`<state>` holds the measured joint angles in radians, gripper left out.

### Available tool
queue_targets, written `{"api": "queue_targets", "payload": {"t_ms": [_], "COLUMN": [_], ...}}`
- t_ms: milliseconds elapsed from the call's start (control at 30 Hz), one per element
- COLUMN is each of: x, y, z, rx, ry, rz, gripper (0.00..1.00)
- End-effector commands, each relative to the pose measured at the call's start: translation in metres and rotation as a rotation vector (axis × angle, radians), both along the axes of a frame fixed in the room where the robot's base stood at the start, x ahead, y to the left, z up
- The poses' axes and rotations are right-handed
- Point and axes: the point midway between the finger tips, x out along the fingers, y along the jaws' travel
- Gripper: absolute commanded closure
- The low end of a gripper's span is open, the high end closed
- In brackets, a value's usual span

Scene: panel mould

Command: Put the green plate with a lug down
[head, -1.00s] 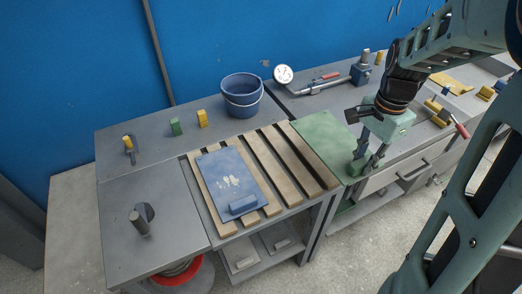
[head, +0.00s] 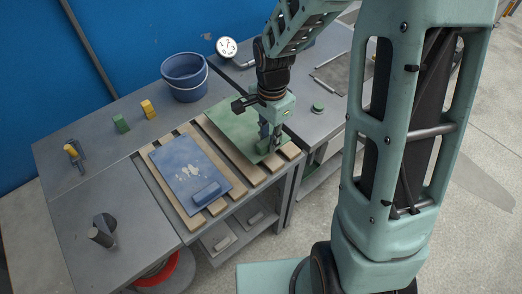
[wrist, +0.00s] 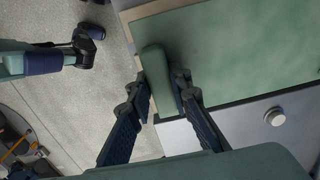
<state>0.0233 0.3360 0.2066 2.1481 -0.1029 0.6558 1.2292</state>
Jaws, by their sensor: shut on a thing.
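The green plate (head: 231,125) lies flat, or nearly so, over the right-hand slats of the wooden rack (head: 186,131). In the wrist view the green plate (wrist: 240,50) fills the upper right, with its rounded green lug (wrist: 158,77) at the near left. My gripper (head: 269,148) is at the plate's front right end. In the wrist view my gripper (wrist: 164,88) has its two dark fingers on either side of the lug, shut on it. I cannot tell whether the plate touches the slats.
A blue plate (head: 182,168) with a lug lies on the left slats, close beside the green one. A blue bucket (head: 184,78) and a round gauge (head: 227,47) stand behind. Yellow and green blocks are at the back left. A cylinder (head: 101,235) stands on the front left bench.

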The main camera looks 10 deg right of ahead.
Motion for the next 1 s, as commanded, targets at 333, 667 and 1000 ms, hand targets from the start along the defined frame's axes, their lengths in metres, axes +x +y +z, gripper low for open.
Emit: {"api": "queue_targets", "payload": {"t_ms": [333, 667, 1000], "x": [-0.002, -0.001, -0.002], "y": [0.022, 0.020, 0.020], "z": [-0.031, -0.054, -0.054], "rx": [0.000, 0.000, 0.000], "ry": [0.001, -0.002, 0.000], "rz": [0.000, 0.000, 0.000], "gripper": [1.00, 1.00, 0.64]}}
